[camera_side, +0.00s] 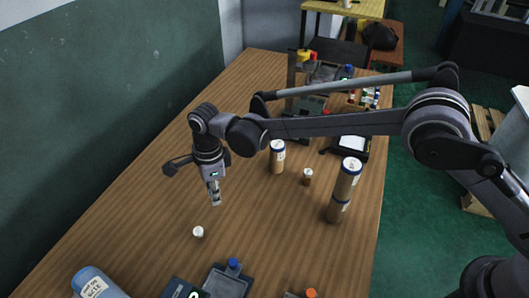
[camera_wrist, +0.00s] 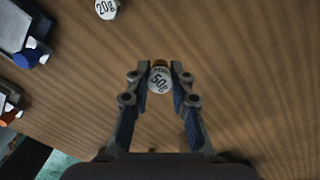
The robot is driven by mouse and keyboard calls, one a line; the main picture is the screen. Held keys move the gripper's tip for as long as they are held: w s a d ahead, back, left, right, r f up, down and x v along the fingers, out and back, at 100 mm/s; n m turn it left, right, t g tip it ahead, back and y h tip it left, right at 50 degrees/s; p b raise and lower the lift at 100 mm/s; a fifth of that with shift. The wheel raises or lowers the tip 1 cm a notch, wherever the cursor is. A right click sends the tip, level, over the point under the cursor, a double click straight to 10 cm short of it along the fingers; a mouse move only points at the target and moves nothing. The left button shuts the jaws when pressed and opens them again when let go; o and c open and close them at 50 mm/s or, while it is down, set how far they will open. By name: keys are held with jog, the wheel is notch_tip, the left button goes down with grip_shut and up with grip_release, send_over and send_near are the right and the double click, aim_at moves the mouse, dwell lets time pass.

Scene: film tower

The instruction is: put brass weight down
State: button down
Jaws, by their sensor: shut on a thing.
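In the wrist view my gripper (camera_wrist: 160,85) is shut on a small brass weight (camera_wrist: 159,80) with a white top marked "50g". Its brass edge shows at the far side between the fingertips. In the side view my gripper (camera_side: 214,196) points down above the wooden table, left of the canisters. The held weight is hard to make out there, and I cannot tell its exact height above the wood.
A white-topped 20g weight (camera_side: 198,232) stands near my gripper; it also shows in the wrist view (camera_wrist: 107,8). A tan canister (camera_side: 277,158), a small brown piece (camera_side: 307,177) and a canister stack (camera_side: 344,190) stand right. Trays (camera_side: 228,281) lie in front. Bare wood surrounds my gripper.

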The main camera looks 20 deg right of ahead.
aim_at(216, 210)
jog(key=shift+a+f, duration=0.3)
jog(key=shift+f, duration=1.9)
jog(key=shift+f, duration=0.1)
jog(key=c, duration=1.2)
grip_release()
